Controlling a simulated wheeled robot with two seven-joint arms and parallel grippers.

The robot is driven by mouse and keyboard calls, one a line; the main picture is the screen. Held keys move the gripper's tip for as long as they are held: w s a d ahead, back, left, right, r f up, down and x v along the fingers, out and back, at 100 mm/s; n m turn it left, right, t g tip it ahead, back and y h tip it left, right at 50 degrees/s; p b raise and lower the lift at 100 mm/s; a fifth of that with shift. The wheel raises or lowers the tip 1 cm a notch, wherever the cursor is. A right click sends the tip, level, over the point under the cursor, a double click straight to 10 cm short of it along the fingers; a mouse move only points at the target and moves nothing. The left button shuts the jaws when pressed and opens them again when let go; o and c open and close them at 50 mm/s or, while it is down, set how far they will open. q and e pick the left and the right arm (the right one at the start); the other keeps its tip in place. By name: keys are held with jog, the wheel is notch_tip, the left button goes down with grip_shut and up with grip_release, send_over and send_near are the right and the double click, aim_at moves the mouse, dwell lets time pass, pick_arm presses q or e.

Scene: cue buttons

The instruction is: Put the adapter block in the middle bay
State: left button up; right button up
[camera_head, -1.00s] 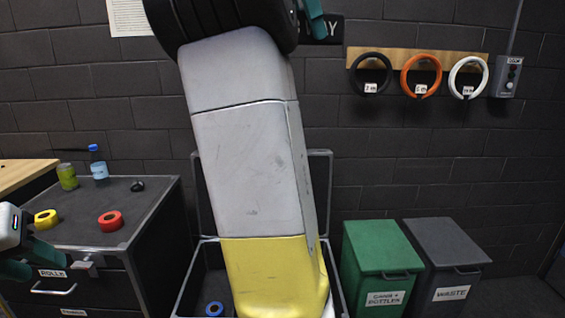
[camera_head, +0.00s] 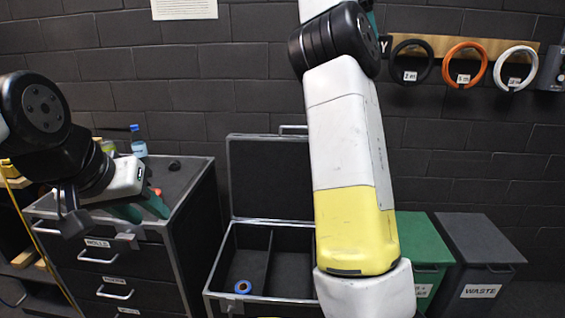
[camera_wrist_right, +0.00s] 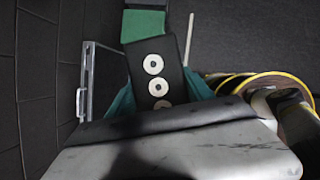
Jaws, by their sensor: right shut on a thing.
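The adapter block (camera_wrist_right: 155,70), black with several pale rings on its face, shows in the right wrist view. My right gripper (camera_wrist_right: 160,95) is shut on it, with teal fingers at either side. In the head view my right gripper and the block are not in sight. The open case (camera_head: 222,262) stands on the floor with its lid up. Its middle bay (camera_head: 291,270) looks empty where it shows; my right arm covers the bays' right part. My left gripper (camera_head: 142,212) is open and looks empty, by the drawer cabinet's top.
A blue roll (camera_head: 243,286) lies in the left bay. The drawer cabinet (camera_head: 190,200) carries a blue bottle (camera_head: 138,142) and a dark small thing (camera_head: 175,165). A green bin (camera_head: 420,240) and a dark waste bin (camera_head: 480,240) stand at right. Coloured cable rings hang on the wall.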

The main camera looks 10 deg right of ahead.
jog(key=w+a+f+n+t, duration=0.2)
jog(key=w+f+n, duration=0.3)
jog(key=w+f, duration=1.2)
jog(key=w+a+f+n+t+y, duration=0.15)
jog(key=w+f, duration=0.25)
jog(key=f, duration=0.9)
jog(key=w+f+n, duration=0.3)
jog(key=w+f, duration=0.1)
jog(key=f, duration=0.9)
jog(key=s+a+f+n+y, duration=0.1)
jog(key=a+f, duration=0.1)
jog(key=f, duration=0.8)
jog(key=s+a+f+n, duration=0.1)
jog(key=a+f+n, duration=0.1)
jog(key=f, duration=0.9)
jog(key=shift+n+t+y, duration=0.25)
jog(key=shift+n+y, duration=0.2)
jog(key=shift+n, duration=0.4)
jog(key=s+a+f, duration=0.2)
jog(key=s+f, duration=0.2)
jog(key=f, duration=0.5)
jog(key=s+a+f, duration=0.3)
jog(key=s+f, duration=0.2)
jog(key=f, duration=0.4)
jog(key=s+a+f, duration=0.2)
jog(key=s+f, duration=0.2)
jog(key=f, duration=0.5)
jog(key=shift+s+a+f, duration=0.15)
jog(key=shift+f, duration=2.6)
